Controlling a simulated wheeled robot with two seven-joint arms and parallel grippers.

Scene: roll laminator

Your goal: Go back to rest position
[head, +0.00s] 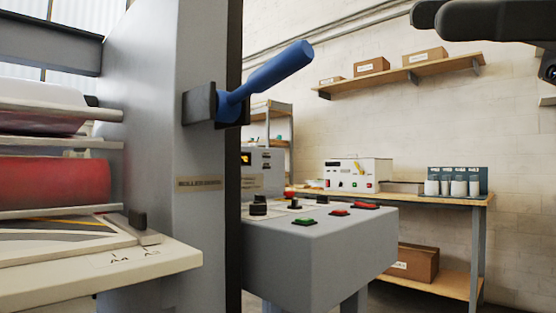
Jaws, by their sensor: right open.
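My right gripper (432,18) shows as dark fingers at the top right corner. It is open, with nothing seen between the fingers, and part of it is cut off by the picture edge. It is apart from the laminator (175,160), to the right of the blue lever (270,78). The lever slants up to the right from a dark bracket on the laminator's grey side panel. My left gripper is not in view.
A grey control console (320,240) with red, green and black buttons stands right of the panel. A red roller (55,183) and cream feed table (120,275) are at left. Behind are a workbench (450,199) with a white device (358,173) and a wall shelf (405,73) with boxes.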

